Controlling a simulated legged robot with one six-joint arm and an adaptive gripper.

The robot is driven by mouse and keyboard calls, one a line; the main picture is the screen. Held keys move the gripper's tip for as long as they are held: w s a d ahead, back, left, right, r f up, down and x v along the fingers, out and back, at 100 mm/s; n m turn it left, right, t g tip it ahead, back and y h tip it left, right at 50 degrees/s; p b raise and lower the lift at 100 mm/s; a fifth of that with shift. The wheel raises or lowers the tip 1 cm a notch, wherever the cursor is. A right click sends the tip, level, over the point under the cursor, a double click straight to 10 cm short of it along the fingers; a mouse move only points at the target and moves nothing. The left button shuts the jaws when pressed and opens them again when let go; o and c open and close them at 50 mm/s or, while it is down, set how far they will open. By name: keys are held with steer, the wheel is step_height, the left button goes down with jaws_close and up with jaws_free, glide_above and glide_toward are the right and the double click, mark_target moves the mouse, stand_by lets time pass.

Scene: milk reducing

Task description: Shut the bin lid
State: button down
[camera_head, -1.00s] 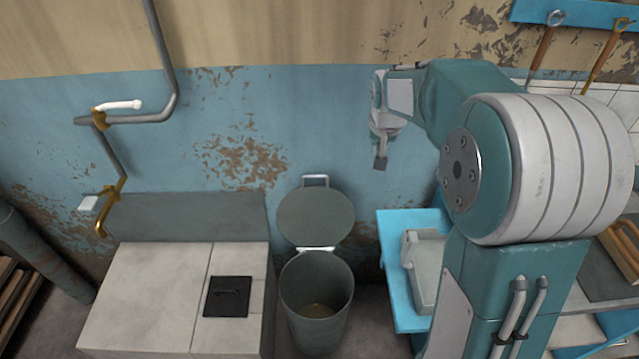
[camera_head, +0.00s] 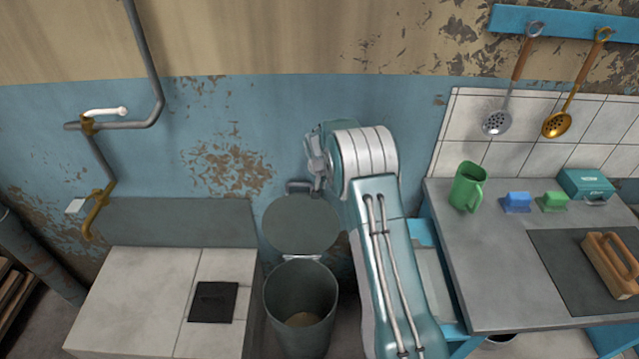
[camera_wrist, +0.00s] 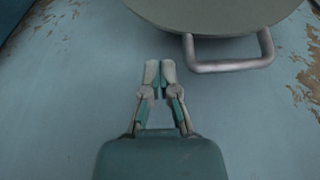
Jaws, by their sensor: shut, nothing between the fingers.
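The bin (camera_head: 301,318) is a dark grey-green bucket standing on the floor, with some brownish stuff at its bottom. Its round lid (camera_head: 300,224) is open, standing up at the back against the blue wall. A metal handle (camera_head: 297,186) sticks up from the lid's top edge. In the wrist view the lid (camera_wrist: 215,12) and its handle (camera_wrist: 232,66) are at the top right. My gripper (camera_wrist: 160,66) is shut and empty, beside the handle and apart from it in that view. In the head view my gripper (camera_head: 318,190) is near the handle's right end, partly hidden by my arm.
A white-tiled bench (camera_head: 140,295) with a black hatch stands left of the bin. Pipes (camera_head: 120,124) run along the left wall.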

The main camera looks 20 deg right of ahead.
steer(key=x, duration=0.7)
steer(key=shift+s+d, duration=0.1)
steer(key=shift+d, duration=0.1)
steer(key=shift+r, duration=0.1)
steer(key=shift+a, duration=0.1)
